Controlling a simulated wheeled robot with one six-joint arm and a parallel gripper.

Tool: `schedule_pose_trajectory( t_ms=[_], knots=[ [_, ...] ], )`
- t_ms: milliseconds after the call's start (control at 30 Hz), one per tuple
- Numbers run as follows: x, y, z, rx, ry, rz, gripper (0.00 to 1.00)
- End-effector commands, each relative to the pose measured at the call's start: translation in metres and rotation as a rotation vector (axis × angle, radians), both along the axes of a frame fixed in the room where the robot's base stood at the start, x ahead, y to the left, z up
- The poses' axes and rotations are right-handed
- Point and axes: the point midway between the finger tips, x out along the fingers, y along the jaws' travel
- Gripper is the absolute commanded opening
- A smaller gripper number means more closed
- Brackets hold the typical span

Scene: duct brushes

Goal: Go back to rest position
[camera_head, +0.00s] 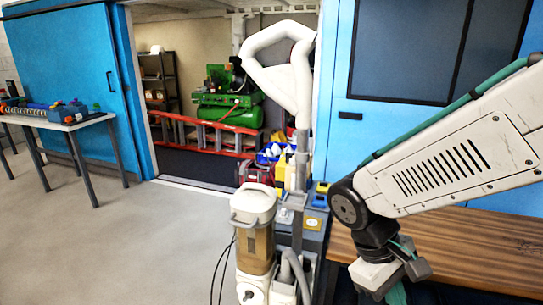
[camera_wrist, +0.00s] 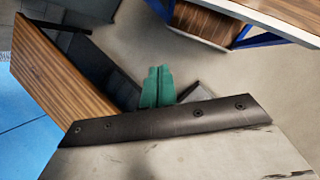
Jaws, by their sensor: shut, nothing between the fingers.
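My gripper shows in the wrist view (camera_wrist: 157,86) with its two green fingers side by side and touching, nothing between them. In the head view my gripper (camera_head: 396,293) hangs at the lower right, pointing down, partly cut off by the bottom edge. It is beside the front left end of the wooden bench (camera_head: 450,250). The arm reaches in from the right edge, over the bench.
A vacuum cleaner (camera_head: 255,240) with a tall white handle stands left of my gripper. A table (camera_head: 60,122) with brushes is at the far left. Grey floor (camera_head: 120,250) is clear at left.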

Motion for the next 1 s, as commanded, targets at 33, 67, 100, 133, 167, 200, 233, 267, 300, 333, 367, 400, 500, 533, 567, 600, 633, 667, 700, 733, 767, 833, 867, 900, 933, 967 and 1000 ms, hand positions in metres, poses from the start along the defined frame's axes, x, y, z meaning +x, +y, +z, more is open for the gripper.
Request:
schedule_pose_trajectory(
  t_ms=[33, 67, 100, 133, 167, 200, 233, 267, 300, 333, 367, 400, 500, 533, 567, 600, 633, 667, 700, 733, 767, 833, 867, 900, 933, 967, 1000],
  knots=[
    [-0.009, -0.005, 0.013, 0.046, -0.034, -0.066, 0.00],
    [-0.013, -0.007, 0.019, 0.073, -0.050, -0.101, 0.00],
    [-0.019, -0.009, 0.026, 0.108, -0.074, -0.146, 0.00],
    [-0.024, -0.010, 0.032, 0.134, -0.093, -0.179, 0.00],
    [-0.028, -0.011, 0.037, 0.159, -0.112, -0.212, 0.00],
    [-0.034, -0.013, 0.045, 0.192, -0.139, -0.253, 0.00],
    [-0.038, -0.015, 0.050, 0.215, -0.161, -0.281, 0.00],
    [-0.042, -0.016, 0.055, 0.239, -0.184, -0.310, 0.00],
    [-0.047, -0.019, 0.062, 0.267, -0.216, -0.346, 0.00],
    [-0.050, -0.021, 0.067, 0.286, -0.240, -0.371, 0.00],
    [-0.053, -0.023, 0.072, 0.302, -0.266, -0.392, 0.00],
    [-0.056, -0.026, 0.077, 0.321, -0.300, -0.419, 0.00],
    [-0.063, -0.036, 0.090, 0.342, -0.380, -0.463, 0.00],
    [-0.064, -0.038, 0.094, 0.345, -0.401, -0.473, 0.00],
    [-0.065, -0.041, 0.097, 0.348, -0.420, -0.482, 0.00],
    [-0.067, -0.044, 0.100, 0.350, -0.441, -0.493, 0.00],
    [-0.067, -0.046, 0.103, 0.351, -0.454, -0.501, 0.00],
    [-0.068, -0.047, 0.104, 0.351, -0.464, -0.508, 0.00],
    [-0.068, -0.049, 0.106, 0.351, -0.473, -0.516, 0.00],
    [-0.068, -0.050, 0.106, 0.350, -0.475, -0.522, 0.00],
    [-0.068, -0.050, 0.106, 0.350, -0.475, -0.523, 0.00],
    [-0.068, -0.050, 0.106, 0.350, -0.475, -0.523, 0.00],
    [-0.068, -0.050, 0.106, 0.350, -0.475, -0.523, 0.00],
    [-0.068, -0.050, 0.106, 0.350, -0.475, -0.523, 0.00],
    [-0.068, -0.050, 0.106, 0.350, -0.475, -0.523, 0.00],
    [-0.068, -0.050, 0.106, 0.350, -0.475, -0.523, 0.00],
    [-0.068, -0.050, 0.106, 0.350, -0.475, -0.523, 0.00]
  ],
)
